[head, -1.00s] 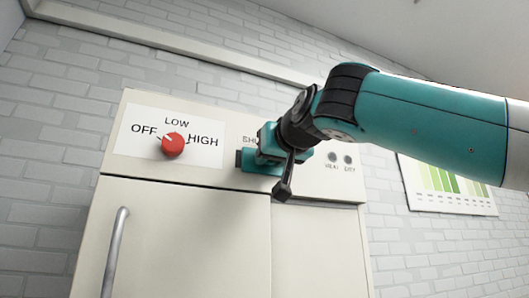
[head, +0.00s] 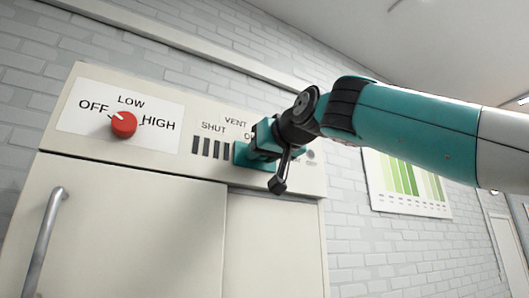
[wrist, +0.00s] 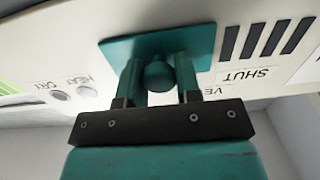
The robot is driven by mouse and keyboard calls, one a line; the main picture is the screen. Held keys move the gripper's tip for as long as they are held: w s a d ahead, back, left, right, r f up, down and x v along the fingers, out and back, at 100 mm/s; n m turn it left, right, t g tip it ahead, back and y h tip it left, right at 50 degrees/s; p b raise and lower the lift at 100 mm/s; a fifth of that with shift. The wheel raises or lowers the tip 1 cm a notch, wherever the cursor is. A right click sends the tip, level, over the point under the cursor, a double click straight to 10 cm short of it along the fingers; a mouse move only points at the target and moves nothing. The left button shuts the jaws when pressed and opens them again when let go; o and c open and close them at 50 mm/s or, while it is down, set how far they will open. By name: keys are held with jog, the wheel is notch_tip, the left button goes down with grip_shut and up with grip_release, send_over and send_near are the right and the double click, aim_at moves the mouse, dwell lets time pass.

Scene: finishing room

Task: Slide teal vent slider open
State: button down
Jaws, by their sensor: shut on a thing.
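The teal vent slider (head: 243,155) is a flat plate on the front of the cream cabinet. In the head view it sits to the right of the SHUT label, at the OPEN side, with several dark vent slots (head: 213,148) bare to its left. In the wrist view the slider plate (wrist: 204,42) carries a round teal knob (wrist: 157,76). My gripper (wrist: 158,80) has its two teal fingers on either side of this knob and is shut on it. In the head view my gripper (head: 265,140) hides the right part of the slider and most of the OPEN label.
A red knob (head: 123,124) with OFF, LOW and HIGH marks is at the upper left of the cabinet (head: 130,215). A metal door handle (head: 48,235) stands out below it. HEAT and DRY indicators (wrist: 88,92) lie beside the slider. A green chart (head: 405,185) hangs on the wall.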

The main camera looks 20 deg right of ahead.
jog(key=c, duration=0.9)
grip_release()
jog(key=shift+d+r, duration=0.1)
jog(key=shift+d, duration=0.25)
jog(key=shift+o, duration=0.4)
jog(key=shift+a, duration=0.1)
jog(key=s+d+b, duration=0.2)
jog(key=s, duration=1.5)
jog(key=shift+d, duration=0.35)
jog(key=shift+s, duration=0.15)
